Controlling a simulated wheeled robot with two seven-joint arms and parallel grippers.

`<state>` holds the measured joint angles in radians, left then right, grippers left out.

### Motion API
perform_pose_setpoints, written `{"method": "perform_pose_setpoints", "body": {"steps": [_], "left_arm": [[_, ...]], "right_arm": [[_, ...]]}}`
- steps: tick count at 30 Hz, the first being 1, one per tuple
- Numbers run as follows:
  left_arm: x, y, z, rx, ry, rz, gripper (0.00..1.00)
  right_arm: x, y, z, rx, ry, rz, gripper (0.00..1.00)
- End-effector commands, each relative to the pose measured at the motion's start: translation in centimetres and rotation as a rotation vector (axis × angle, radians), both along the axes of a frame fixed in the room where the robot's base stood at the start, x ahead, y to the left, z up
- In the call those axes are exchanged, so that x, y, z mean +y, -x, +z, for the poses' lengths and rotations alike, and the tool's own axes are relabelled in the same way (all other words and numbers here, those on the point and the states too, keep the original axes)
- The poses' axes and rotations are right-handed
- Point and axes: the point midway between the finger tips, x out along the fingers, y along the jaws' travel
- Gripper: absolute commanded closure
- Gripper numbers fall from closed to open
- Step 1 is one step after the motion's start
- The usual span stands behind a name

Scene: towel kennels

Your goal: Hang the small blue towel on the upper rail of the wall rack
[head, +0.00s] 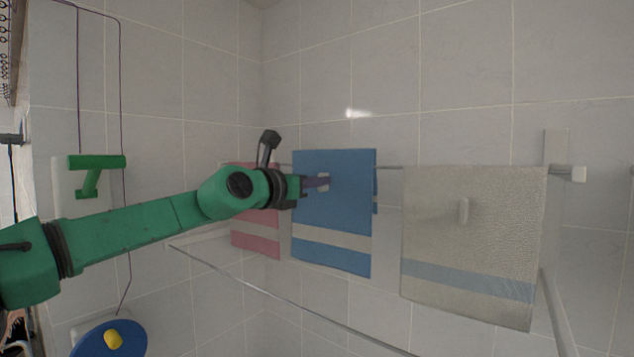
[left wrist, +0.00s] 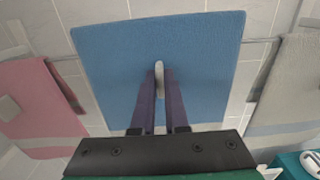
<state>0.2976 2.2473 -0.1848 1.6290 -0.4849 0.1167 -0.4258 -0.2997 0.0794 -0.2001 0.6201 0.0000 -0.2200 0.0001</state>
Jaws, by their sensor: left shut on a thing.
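The small blue towel (head: 335,215) with a pale stripe is at the upper rail (head: 389,167) of the wall rack, between a pink towel and a beige towel. Its top edge is a little above the rail line, and a strip of blue shows behind its right edge. My left gripper (head: 321,182) is in front of the towel, shut on the pale tab on its face. In the left wrist view the blue towel (left wrist: 205,70) fills the middle, and the fingers (left wrist: 159,78) meet at the tab. Whether the towel's weight rests on the rail is unclear. My right gripper is out of view.
The pink towel (head: 256,235) hangs left of the blue one, partly behind my arm. The beige towel (head: 470,270) hangs to the right, with a bare rail gap between. A lower rail (head: 290,300) crosses below. A green fixture (head: 96,163) is on the left wall.

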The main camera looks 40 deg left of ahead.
Motion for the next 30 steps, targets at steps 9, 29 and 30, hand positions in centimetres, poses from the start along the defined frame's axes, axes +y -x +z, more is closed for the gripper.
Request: {"method": "perform_pose_setpoints", "body": {"steps": [9,29,30], "left_arm": [[0.0,0.0,-1.5,-0.001,0.0,0.0,1.0],[0.0,0.0,-2.8,-0.001,0.0,0.0,0.53],[0.0,0.0,-2.8,-0.001,0.0,0.0,0.53]], "right_arm": [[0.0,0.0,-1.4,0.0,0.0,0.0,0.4],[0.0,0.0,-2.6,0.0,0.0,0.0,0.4],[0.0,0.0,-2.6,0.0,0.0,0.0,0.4]]}}
